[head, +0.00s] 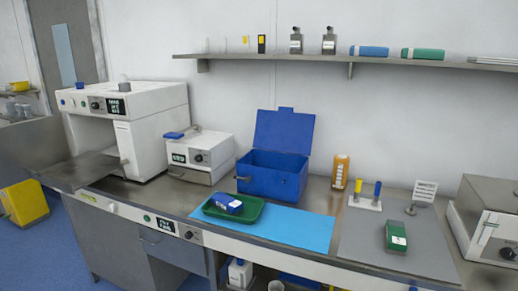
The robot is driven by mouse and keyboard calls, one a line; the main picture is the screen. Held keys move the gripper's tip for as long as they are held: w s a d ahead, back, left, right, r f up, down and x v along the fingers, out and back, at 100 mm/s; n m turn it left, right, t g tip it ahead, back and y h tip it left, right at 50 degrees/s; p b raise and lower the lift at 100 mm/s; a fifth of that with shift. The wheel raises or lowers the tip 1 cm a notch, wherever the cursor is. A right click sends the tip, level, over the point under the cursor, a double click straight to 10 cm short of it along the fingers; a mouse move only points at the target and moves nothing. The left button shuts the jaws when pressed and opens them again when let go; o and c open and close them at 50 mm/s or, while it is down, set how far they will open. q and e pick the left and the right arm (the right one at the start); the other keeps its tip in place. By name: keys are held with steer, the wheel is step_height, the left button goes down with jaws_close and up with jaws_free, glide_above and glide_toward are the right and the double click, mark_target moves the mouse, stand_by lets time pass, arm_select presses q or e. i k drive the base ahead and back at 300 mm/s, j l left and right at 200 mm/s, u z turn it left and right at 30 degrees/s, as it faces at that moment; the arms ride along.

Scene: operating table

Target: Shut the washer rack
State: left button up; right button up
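A white boxy machine (148,133) stands at the left end of the bench, with knobs and a small display along its top front. Its front is open below the display. A flat grey panel (78,171) sticks out level from this opening, past the bench's left edge. I cannot tell for sure whether this panel is the washer rack or a lowered door. The inside of the machine is mostly hidden. Neither of my grippers is in view.
A smaller white device (200,153), an open blue box (272,175) and a green tray (233,213) stand to the right along the bench (320,193). A yellow bin (25,202) is on the floor at left. A shelf (375,59) runs above.

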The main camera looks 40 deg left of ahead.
mark_target(70, 176)
steer(key=u, duration=2.6)
steer(key=i, duration=0.3)
